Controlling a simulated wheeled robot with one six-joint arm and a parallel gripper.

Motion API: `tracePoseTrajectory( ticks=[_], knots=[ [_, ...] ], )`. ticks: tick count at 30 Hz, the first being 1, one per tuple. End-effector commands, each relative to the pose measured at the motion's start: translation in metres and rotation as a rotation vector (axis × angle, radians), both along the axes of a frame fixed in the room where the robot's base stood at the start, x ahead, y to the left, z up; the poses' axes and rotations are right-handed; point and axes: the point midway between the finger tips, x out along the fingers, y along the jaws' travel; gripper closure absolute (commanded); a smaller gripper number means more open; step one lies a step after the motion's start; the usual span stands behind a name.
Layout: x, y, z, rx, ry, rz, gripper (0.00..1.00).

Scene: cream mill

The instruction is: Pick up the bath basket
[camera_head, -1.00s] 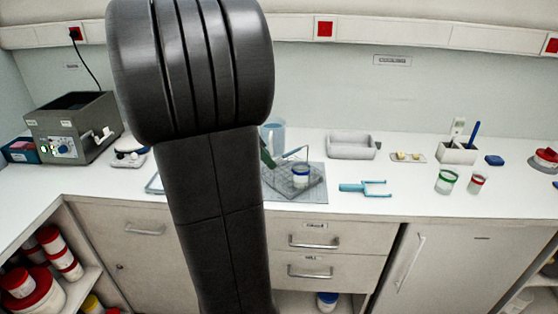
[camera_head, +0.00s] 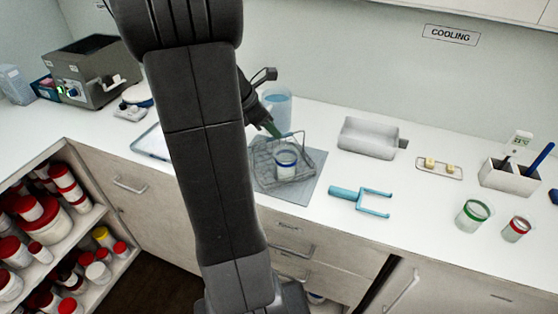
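The bath basket, a grey wire basket with an upright handle (camera_head: 299,141), sits on a grey mat (camera_head: 291,197) on the white worktop, just right of my arm. A small jar with a blue band (camera_head: 286,164) stands inside it. My gripper (camera_head: 272,129) is at the basket's far left side, close to the handle. A green part shows at its tip. My arm hides much of the gripper, and I cannot tell whether it touches the basket or whether its fingers are closed.
A clear blue-tinted beaker (camera_head: 278,105) stands close behind the gripper. A light-blue forked tool (camera_head: 362,199) and a grey tray (camera_head: 369,138) lie to the right. A grey bath machine (camera_head: 88,73) stands at the back left. Shelves with red-lidded jars (camera_head: 62,178) are at lower left.

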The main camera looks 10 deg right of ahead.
Motion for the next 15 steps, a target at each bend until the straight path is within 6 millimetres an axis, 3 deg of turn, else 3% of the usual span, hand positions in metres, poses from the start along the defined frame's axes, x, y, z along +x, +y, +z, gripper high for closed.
tracePoseTrajectory(
  ticks=[7, 15],
  knots=[
    [0.006, -0.015, -0.031, -0.001, 0.004, -0.001, 0.65],
    [0.007, -0.018, -0.035, 0.000, 0.001, 0.001, 0.65]
  ],
)
